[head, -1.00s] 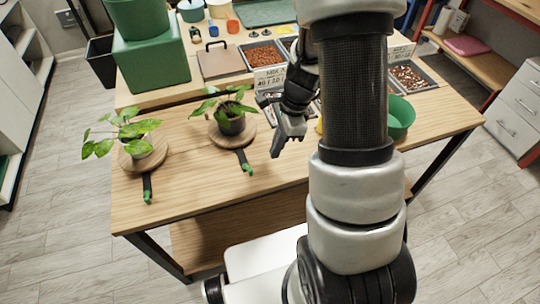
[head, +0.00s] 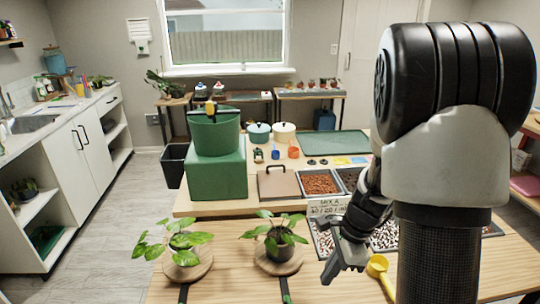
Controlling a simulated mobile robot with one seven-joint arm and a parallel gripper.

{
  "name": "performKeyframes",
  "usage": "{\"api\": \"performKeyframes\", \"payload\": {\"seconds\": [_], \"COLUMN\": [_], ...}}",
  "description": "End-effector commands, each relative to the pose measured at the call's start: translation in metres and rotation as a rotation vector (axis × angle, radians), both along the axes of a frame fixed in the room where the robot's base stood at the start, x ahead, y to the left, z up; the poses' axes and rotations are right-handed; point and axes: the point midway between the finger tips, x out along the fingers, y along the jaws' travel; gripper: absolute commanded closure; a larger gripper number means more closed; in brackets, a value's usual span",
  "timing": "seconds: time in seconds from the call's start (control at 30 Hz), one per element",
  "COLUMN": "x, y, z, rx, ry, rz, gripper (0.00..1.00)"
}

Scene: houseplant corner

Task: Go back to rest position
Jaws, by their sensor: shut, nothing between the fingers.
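My gripper (head: 342,262) is in the head view above the front part of the wooden table (head: 225,290). It hangs to the right of a potted plant (head: 272,236) on a round wooden board. Its fingers point down and to the left, with nothing held in them. My arm fills the right side of the view and hides part of the table behind it. A second potted plant (head: 180,243) stands on another round board at the left.
A yellow scoop (head: 379,268) lies just right of my gripper. Trays of brown pellets (head: 320,184) and white-brown material (head: 384,236) lie behind it. A green box (head: 217,176) carries a green bucket (head: 214,134). A lidded brown box (head: 279,184) sits mid-table.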

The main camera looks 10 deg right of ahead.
Motion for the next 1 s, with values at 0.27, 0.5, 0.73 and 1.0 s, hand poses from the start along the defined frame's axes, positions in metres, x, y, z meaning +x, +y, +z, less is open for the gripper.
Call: {"api": "performKeyframes", "payload": {"seconds": [0.27,0.5,0.73,1.0], "x": [-0.022,-0.075,-0.117,-0.129], "y": [0.037,0.055,0.055,0.053], "z": [0.140,0.246,0.298,0.308], "rx": [-0.082,-0.299,-0.530,-0.608], "ry": [-0.257,-0.464,-0.542,-0.547], "rz": [0.520,1.073,1.438,1.542], "gripper": [1.00,1.00,1.00,1.00]}}
